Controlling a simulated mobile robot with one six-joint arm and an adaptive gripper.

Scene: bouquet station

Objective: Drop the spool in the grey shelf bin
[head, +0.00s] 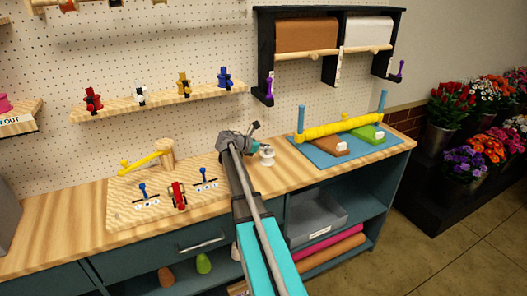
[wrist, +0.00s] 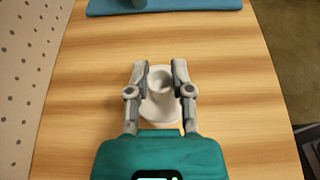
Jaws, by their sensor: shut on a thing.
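The white spool (head: 267,156) stands upright on the wooden bench top, right of my gripper (head: 257,140). In the wrist view, the spool (wrist: 160,108) sits between the two fingers of my gripper (wrist: 160,70), which are shut on its narrow upper part. Its wide round base shows below the fingers and seems to be on or very near the wood. The grey shelf bin (head: 326,228) is on the open shelf under the bench, right of my arm. It looks empty, and my arm hides part of its left side.
A blue mat (head: 373,147) with a yellow roller stand lies right of the spool. A wooden board (head: 118,218) with levers and a yellow-armed device is at left. Pink and brown rolls (head: 335,245) lie below the bin. Flower buckets (head: 443,138) stand far right.

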